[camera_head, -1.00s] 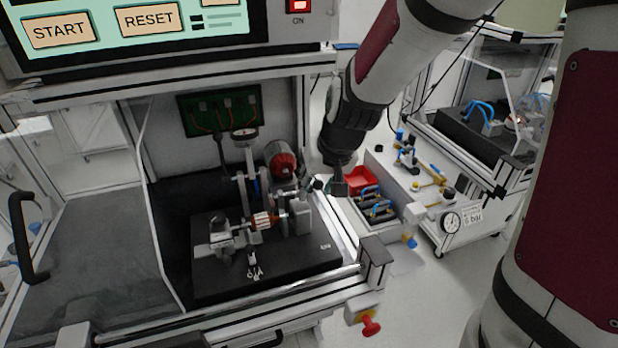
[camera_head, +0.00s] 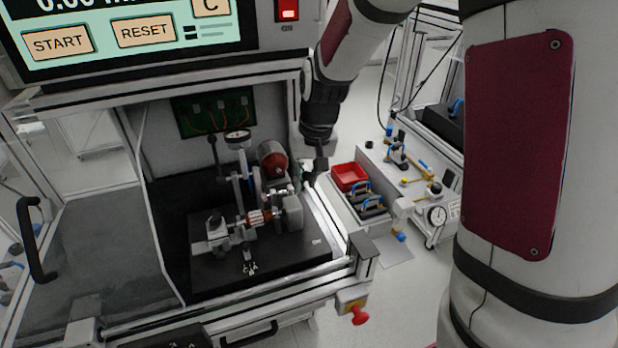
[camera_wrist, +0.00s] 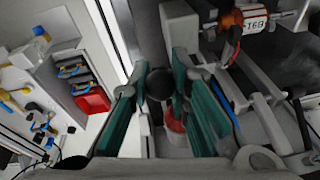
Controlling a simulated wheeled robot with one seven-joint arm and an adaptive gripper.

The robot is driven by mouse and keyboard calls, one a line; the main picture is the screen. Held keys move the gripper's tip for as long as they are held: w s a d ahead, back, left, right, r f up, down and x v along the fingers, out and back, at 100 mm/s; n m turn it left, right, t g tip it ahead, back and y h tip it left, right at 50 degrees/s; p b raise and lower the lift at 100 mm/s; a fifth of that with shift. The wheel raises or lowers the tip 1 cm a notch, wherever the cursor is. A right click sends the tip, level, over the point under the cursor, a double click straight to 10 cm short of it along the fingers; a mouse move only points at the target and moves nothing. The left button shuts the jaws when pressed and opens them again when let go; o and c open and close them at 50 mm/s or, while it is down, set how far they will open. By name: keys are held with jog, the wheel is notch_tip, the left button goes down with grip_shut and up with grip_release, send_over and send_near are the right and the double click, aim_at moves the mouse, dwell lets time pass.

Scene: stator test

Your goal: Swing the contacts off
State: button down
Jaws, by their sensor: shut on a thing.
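A black ball knob (camera_wrist: 156,83) sits between the two teal fingers of my gripper (camera_wrist: 162,76) in the wrist view. My gripper is shut on this knob. In the head view my gripper (camera_head: 312,172) is at the right side of the test fixture, and the knob is too small and covered to make out there. A copper-coloured wound part (camera_head: 258,217) lies across the fixture on the black base plate (camera_head: 290,268). It also shows with a label in the wrist view (camera_wrist: 240,18). I cannot clearly tell the contacts from the fixture's other parts.
A round red-faced cylinder (camera_head: 273,158) and a dial gauge (camera_head: 238,138) stand behind the wound part. A red tray (camera_head: 350,177) and blue-handled items are on the bench to the right. The cabinet frame edge (camera_head: 325,215) runs close beside my gripper.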

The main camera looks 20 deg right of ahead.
jog(key=shift+w+r+g+p, duration=0.2)
jog(key=shift+w+g, duration=0.25)
jog(key=shift+g, duration=0.15)
jog(key=shift+w+r+g+p, duration=0.2)
jog(key=shift+w+g, duration=0.25)
jog(key=shift+g, duration=0.15)
jog(key=shift+w+r+b, duration=0.25)
jog(key=shift+w+b, duration=0.05)
jog(key=shift+w, duration=0.95)
jog(key=shift+w+f+b, duration=0.1)
jog(key=shift+w+b, duration=0.25)
jog(key=shift+w, duration=0.55)
